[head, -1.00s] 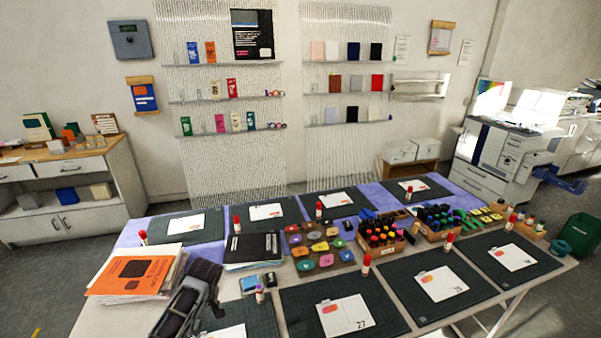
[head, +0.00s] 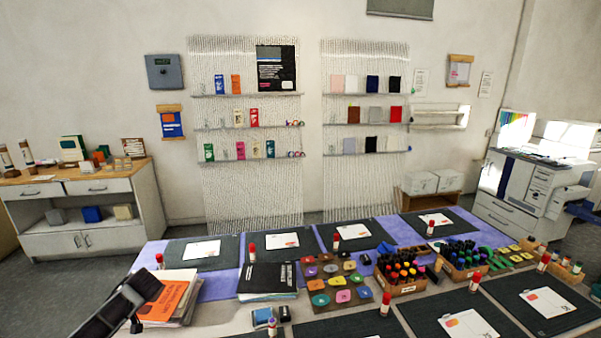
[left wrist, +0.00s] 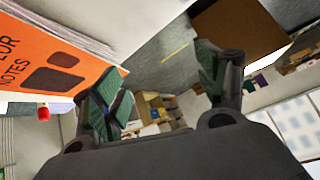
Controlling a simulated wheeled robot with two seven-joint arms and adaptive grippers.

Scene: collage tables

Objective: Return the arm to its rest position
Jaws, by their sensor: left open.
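My left gripper (head: 140,288) shows dark at the lower left of the head view, in front of the near-left table corner and overlapping the orange-covered paper stack (head: 172,299). In the left wrist view its two green-padded fingers (left wrist: 160,88) are spread apart with nothing between them. The orange cover (left wrist: 45,62) lies to the left of the fingers in that view; I cannot tell the exact gap. My right gripper is in neither view.
The collage table holds dark mats (head: 203,253), a black booklet stack (head: 267,279), ink pads (head: 342,296), a marker box (head: 401,275) and glue sticks (head: 385,304). A side cabinet (head: 85,205) stands at the left, with open floor between it and the table.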

